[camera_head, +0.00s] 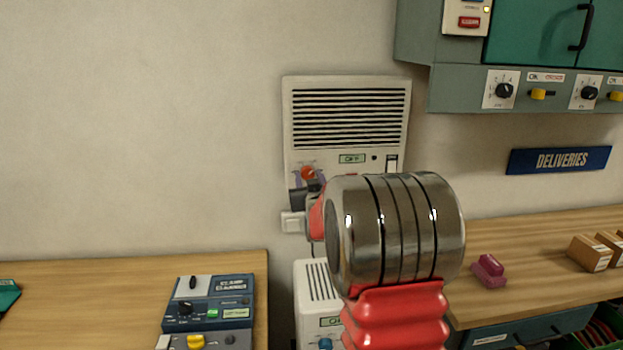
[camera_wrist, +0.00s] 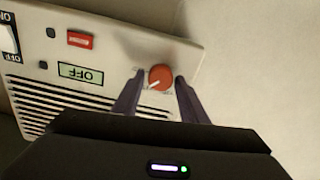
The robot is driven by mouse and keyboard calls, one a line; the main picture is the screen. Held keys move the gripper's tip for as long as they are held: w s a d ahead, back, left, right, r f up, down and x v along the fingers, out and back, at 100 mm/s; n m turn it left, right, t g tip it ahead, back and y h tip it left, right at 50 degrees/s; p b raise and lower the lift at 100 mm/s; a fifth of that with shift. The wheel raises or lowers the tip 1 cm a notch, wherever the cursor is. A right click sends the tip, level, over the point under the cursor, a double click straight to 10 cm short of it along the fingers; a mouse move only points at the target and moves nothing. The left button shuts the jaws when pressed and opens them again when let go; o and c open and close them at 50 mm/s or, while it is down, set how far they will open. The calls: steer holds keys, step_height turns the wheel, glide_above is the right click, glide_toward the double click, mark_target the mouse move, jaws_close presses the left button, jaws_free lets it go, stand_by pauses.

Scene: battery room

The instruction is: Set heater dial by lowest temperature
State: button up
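The wall heater (camera_head: 348,118) is a cream box with a black slotted grille. Its small green display (camera_head: 351,158) reads OFF, and also shows upside down in the wrist view (camera_wrist: 80,75). The red-orange dial (camera_head: 307,172) is at the heater's lower left; in the wrist view the dial (camera_wrist: 160,77) has a pale pointer mark toward the lower left. My gripper (camera_wrist: 161,80) is open, with one dark finger on each side of the dial and thin gaps visible. In the head view my wrist hides the heater's lower part. A rocker switch (camera_head: 392,164) sits at the heater's right.
A second heater (camera_head: 318,290) with a blue dial stands below. A wooden bench (camera_head: 90,310) with a control box (camera_head: 208,312) is at left. The right bench (camera_head: 540,245) holds a pink object (camera_head: 488,270) and small cartons (camera_head: 590,253). A teal cabinet (camera_head: 535,30) hangs upper right.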

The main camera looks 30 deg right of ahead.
steer(key=c, duration=0.7)
steer(key=shift+n, duration=1.4)
steer(key=o, duration=1.1)
steer(key=shift+c, duration=0.2)
steer(key=shift+s, duration=0.15)
